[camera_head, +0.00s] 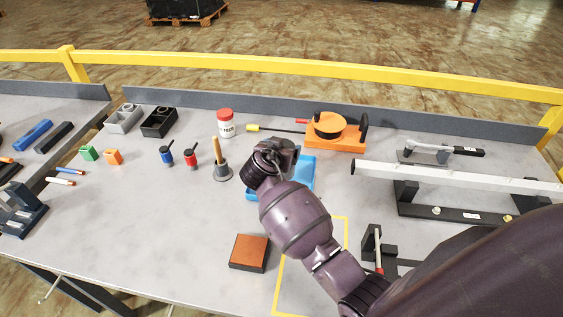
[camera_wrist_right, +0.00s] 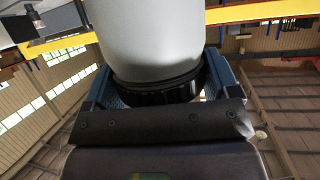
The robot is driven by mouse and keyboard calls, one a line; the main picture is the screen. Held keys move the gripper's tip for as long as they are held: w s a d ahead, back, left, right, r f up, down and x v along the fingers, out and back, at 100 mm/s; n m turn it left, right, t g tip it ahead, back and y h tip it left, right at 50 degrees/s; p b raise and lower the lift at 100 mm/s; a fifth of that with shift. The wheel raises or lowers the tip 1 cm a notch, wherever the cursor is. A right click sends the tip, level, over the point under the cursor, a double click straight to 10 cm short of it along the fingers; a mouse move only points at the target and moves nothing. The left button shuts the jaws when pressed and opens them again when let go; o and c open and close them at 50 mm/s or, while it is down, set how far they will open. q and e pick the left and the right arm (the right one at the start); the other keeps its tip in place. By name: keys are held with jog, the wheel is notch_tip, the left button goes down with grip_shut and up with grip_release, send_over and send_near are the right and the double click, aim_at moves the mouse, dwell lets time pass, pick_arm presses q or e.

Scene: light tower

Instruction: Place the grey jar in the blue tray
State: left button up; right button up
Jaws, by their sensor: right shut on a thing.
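In the right wrist view, the grey jar (camera_wrist_right: 150,40) with its black lid fills the space between the blue-grey fingers of my right gripper (camera_wrist_right: 158,88). The gripper is shut on the jar around its lid end. In the head view my right arm reaches over the blue tray (camera_head: 306,170), and its wrist hides the tray's left and middle parts. The jar and the fingertips cannot be made out in that view, so the gap between jar and tray cannot be told. My left gripper is not in view.
A white jar with red lid (camera_head: 226,124) and an orange fixture (camera_head: 345,142) stand behind. A brown block (camera_head: 249,253) lies in front; a long rail (camera_head: 450,177) is right.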

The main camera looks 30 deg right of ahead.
jog(key=shift+f, duration=2.75)
jog(key=shift+f, duration=0.2)
jog(key=o, duration=1.2)
